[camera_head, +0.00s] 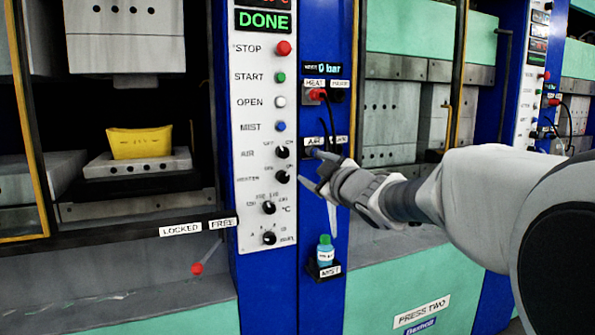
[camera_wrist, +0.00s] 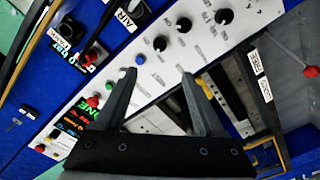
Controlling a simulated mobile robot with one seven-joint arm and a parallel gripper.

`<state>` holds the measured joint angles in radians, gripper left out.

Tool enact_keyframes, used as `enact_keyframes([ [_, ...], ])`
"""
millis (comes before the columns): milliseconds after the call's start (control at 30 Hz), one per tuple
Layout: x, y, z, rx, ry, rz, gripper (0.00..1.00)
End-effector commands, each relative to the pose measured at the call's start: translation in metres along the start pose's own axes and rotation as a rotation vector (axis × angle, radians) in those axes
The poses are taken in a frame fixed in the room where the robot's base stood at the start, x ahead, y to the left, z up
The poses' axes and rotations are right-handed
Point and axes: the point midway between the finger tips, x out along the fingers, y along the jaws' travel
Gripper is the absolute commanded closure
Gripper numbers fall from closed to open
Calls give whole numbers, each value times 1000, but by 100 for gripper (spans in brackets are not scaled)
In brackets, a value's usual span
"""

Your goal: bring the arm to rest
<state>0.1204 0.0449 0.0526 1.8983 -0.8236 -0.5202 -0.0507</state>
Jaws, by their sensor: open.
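My arm reaches in from the right in the head view, in front of the blue press column. My gripper (camera_head: 318,195) is near the column's AIR socket area, just right of the white control panel (camera_head: 262,190). In the wrist view my gripper (camera_wrist: 157,74) has its two dark fingers spread apart with nothing between them. The white panel (camera_wrist: 195,55) with its knobs and buttons lies beyond the fingertips. I cannot tell from these frames whether any part of my gripper touches the column.
The display (camera_head: 263,20) reads DONE. A yellow piece (camera_head: 140,143) sits on the lower block inside the open left press. A mist bottle (camera_head: 325,250) stands in a holder below my gripper. A red-knobbed lever (camera_head: 198,268) is near the LOCKED and FREE labels.

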Motion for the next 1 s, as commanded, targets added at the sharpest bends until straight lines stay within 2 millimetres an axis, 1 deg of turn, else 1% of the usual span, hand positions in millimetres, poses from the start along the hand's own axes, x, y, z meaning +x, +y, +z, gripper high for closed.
enact_keyframes([
  [67, -3, 1, 1, 7, -14, 5, 29],
  [167, -18, 4, 6, 42, -79, 26, 29],
  [267, -48, 6, 19, 117, -204, 58, 29],
  [367, -90, -2, 37, 223, -361, 82, 29],
  [400, -109, -8, 45, 270, -424, 86, 29],
  [433, -123, -14, 51, 305, -470, 87, 29],
  [467, -138, -20, 56, 342, -517, 87, 29],
  [500, -157, -31, 63, 391, -577, 83, 29],
  [567, -188, -50, 73, 465, -668, 69, 29],
  [600, -208, -63, 78, 514, -724, 56, 29],
  [667, -238, -85, 85, 585, -806, 31, 29],
  [700, -257, -100, 88, 632, -857, 11, 29],
  [733, -270, -111, 90, 664, -893, -6, 29],
  [900, -340, -175, 93, 829, -1071, -120, 29],
  [967, -363, -197, 91, 882, -1126, -169, 29],
  [1000, -365, -187, 79, 889, -1136, -176, 29],
])
